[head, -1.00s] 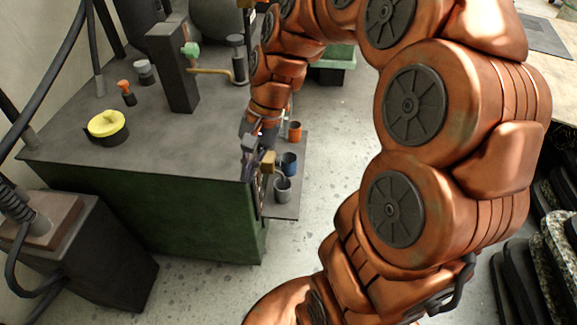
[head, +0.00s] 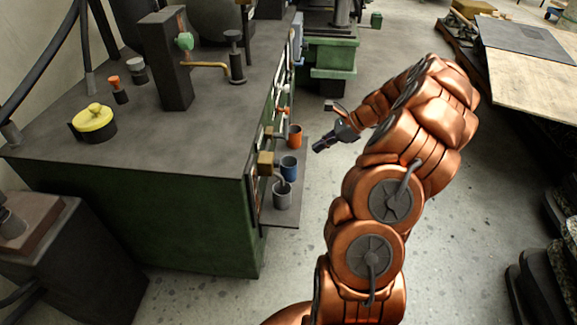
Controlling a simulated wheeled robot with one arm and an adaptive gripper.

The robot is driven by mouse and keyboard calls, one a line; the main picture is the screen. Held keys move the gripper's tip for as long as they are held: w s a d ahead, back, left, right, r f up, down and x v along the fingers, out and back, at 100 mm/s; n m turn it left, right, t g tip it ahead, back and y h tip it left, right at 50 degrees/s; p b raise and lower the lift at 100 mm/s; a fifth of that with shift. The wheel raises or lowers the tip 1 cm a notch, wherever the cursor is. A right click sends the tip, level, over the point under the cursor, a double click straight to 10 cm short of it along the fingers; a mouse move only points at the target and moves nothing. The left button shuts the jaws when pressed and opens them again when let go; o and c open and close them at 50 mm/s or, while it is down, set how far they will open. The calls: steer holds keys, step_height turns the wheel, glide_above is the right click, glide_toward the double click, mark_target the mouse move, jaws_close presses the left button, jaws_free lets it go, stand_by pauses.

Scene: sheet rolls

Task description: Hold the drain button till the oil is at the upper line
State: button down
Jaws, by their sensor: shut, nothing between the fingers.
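The green cabinet (head: 130,220) carries a row of fittings on its right side, among them a brass block (head: 265,160). That side is seen at a steep angle, so I cannot pick out the drain button, the oil level or the upper line. My gripper (head: 318,147) is dark, shut and empty. It is in the open air to the right of the cabinet's fittings, apart from them, and points left toward them.
An orange cup (head: 295,136), a blue cup (head: 289,166) and a grey cup (head: 282,195) stand on a low shelf (head: 272,217) beside the cabinet. A yellow-lidded pot (head: 94,119) and a dark post (head: 168,75) are on top.

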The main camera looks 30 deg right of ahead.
mark_target(277, 163)
steer(key=shift+s+d+f+m, duration=0.15)
steer(key=shift+d+f+m, duration=0.15)
steer(key=shift+d+f, duration=0.35)
steer(key=shift+r, duration=0.1)
steer(key=w+a+r+b+x, duration=0.1)
steer(key=r+x, duration=0.1)
steer(key=x, duration=1)
steer(key=shift+w+a+f, duration=0.25)
steer(key=shift+w+a, duration=0.05)
steer(key=shift+w, duration=0.15)
